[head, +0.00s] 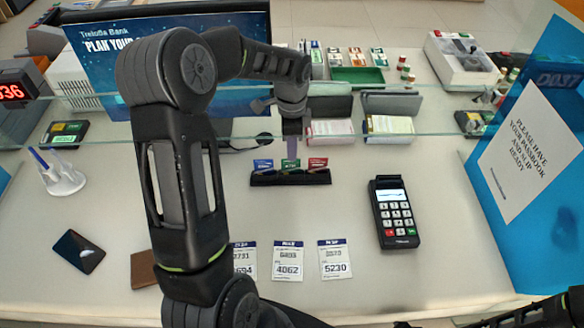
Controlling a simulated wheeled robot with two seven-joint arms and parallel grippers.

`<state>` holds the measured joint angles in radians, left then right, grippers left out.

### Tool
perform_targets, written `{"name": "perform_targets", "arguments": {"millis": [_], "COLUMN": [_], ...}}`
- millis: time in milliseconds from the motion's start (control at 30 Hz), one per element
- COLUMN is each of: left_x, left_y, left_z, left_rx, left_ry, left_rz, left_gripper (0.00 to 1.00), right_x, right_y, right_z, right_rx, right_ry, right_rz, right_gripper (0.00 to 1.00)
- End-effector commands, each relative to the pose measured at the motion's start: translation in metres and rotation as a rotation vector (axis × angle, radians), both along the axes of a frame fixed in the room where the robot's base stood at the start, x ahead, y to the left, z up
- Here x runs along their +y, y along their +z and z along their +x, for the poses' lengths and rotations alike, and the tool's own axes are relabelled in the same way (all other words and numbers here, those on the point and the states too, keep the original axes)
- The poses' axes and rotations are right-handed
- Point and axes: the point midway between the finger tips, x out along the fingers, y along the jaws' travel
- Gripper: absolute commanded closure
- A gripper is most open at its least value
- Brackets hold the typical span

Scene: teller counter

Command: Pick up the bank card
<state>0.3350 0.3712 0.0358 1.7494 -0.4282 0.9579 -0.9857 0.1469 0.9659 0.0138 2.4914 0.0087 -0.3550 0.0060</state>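A small dark card holder (290,179) stands in the middle of the counter. Blue (263,164), green (289,164) and red (317,163) cards stand in it. A narrow purple card (292,148) stands upright above and behind the green one, just under my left gripper (292,132). The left fingers look shut on its top end, seen partly through the glass. Whether its lower edge is clear of the holder is hard to tell. Only dark parts of my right arm show at the bottom right; its fingertips are not visible.
A glass screen (400,137) crosses above the counter. A card terminal (394,212) stands right of the holder. Numbered slips (334,259) lie in front. A pen stand (60,175), phone (77,252) and brown wallet (145,270) are at left. The front right counter is clear.

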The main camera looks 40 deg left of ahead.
Motion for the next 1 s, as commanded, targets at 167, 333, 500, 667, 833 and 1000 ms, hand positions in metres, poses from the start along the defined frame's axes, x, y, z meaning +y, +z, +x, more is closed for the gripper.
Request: {"name": "perform_targets", "arguments": {"millis": [167, 333, 500, 667, 833, 1000], "left_x": [0.000, 0.000, 0.000, 0.001, 0.001, 0.001], "left_y": [-0.019, -0.018, -0.022, -0.045, -0.068, -0.070], "left_z": [0.000, 0.000, -0.001, -0.002, -0.003, -0.002], "left_rx": [0.000, 0.000, 0.000, 0.001, 0.000, -0.001], "left_ry": [0.000, 0.000, 0.000, 0.001, 0.001, 0.001], "left_rz": [0.000, 0.000, 0.000, 0.000, 0.000, 0.000], "left_gripper": [0.73, 0.73, 0.73, 0.73, 0.73, 0.73], "right_x": [0.001, 0.001, 0.001, 0.002, 0.002, 0.003], "right_y": [-0.013, -0.011, -0.015, -0.031, -0.046, -0.045], "right_z": [0.002, 0.002, 0.002, 0.004, 0.006, 0.006], "right_rx": [-0.005, -0.005, -0.006, -0.011, -0.018, -0.019], "right_ry": [0.000, 0.001, 0.001, 0.003, 0.005, 0.005], "right_rz": [0.003, 0.003, 0.004, 0.007, 0.011, 0.013], "right_gripper": [0.64, 0.64, 0.64, 0.64, 0.64, 0.64]}}
